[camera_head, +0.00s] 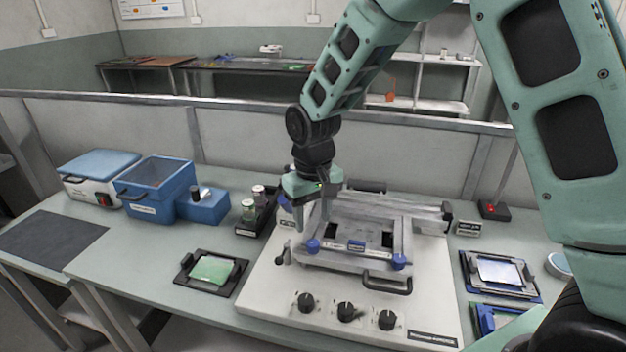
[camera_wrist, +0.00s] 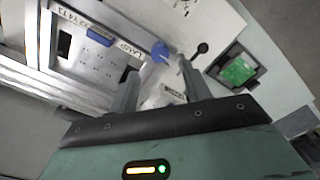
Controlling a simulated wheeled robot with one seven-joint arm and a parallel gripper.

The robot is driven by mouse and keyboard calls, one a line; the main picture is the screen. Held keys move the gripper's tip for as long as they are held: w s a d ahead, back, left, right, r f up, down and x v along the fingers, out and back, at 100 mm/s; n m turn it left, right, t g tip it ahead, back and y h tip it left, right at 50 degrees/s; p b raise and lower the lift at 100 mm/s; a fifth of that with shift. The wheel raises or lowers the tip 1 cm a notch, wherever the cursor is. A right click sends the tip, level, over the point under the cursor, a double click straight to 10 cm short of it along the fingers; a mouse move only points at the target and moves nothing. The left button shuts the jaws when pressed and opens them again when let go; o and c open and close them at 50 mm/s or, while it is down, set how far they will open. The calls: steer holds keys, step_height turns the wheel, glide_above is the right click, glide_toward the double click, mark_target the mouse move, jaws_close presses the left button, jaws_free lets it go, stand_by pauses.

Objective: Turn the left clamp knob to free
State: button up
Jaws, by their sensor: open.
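The left clamp knob (camera_head: 312,246) is blue and sits at the front left corner of the grey metal frame on the white machine (camera_head: 262,300). The same blue knob (camera_wrist: 160,52) shows in the wrist view just beyond and between my fingertips. My gripper (camera_head: 311,230) points down above the frame's left side, close to the knob. In the wrist view my gripper (camera_wrist: 158,68) is open, one finger on each side of the knob's line, with nothing between them. I cannot tell whether either finger touches the knob.
The right blue knob (camera_head: 399,262) is at the frame's front right. Black dials (camera_head: 346,311) line the machine's front. A green board (camera_head: 212,269) lies in a tray to the left.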

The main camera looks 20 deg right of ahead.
step_height(320, 180, up, 11)
steer(key=b, duration=0.1)
steer(key=shift+f, duration=0.1)
stand_by(0.4)
steer(key=s+a+f+n, duration=0.2)
steer(key=s+a+n, duration=0.1)
steer(key=s, duration=1)
steer(key=s+a+f+n, duration=0.2)
steer(key=s+a, duration=0.1)
steer(key=s, duration=1)
steer(key=shift+s+a+n+y, duration=0.15)
steer(key=shift+s+n+y, duration=0.15)
steer(key=shift+n, duration=0.1)
steer(key=shift+f, duration=0.1)
